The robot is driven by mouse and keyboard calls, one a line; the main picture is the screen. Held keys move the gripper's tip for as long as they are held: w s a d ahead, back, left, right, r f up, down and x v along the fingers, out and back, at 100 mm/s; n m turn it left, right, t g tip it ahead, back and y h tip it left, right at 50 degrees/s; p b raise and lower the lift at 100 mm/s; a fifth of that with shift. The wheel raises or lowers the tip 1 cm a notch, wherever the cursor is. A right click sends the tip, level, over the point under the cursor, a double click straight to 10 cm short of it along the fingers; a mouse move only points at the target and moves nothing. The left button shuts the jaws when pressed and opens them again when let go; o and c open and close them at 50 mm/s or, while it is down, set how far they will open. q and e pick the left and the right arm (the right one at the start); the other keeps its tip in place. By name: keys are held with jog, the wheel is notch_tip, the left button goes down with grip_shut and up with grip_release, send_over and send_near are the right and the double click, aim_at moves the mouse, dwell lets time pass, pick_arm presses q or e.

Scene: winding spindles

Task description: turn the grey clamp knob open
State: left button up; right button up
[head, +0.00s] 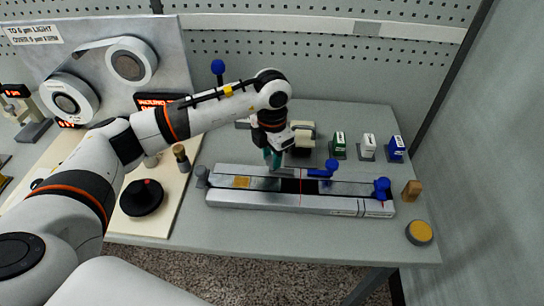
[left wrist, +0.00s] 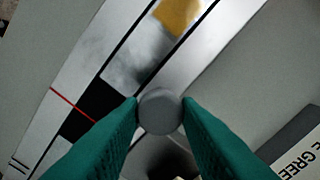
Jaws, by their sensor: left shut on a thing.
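The grey clamp knob (left wrist: 160,111) is a round grey cap in the left wrist view, between my two green fingers. My left gripper (left wrist: 160,112) is shut on it, with a fingertip against each side. In the head view my left gripper (head: 272,158) points down at the back edge of the long silver splicing block (head: 245,199), and the held knob is hidden there. The block has a yellow patch (head: 241,182), a dark gap and a red line near its middle. Two blue knobs (head: 326,169) (head: 382,188) sit on its right half. My right gripper is not in view.
A grey ball-like knob (head: 202,173) is at the block's left end. Green, white and blue labelled blocks (head: 339,145) (head: 367,148) (head: 396,149) stand behind right. A yellow-topped round tin (head: 419,232) is at the front right. The table's front strip is clear.

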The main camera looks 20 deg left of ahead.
pick_arm(q)
jog(key=shift+n, duration=0.5)
jog(key=shift+r, duration=0.1)
jog(key=o, duration=1)
jog(key=shift+c, duration=0.2)
notch_tip(320, 180, up, 12)
jog(key=b, duration=0.2)
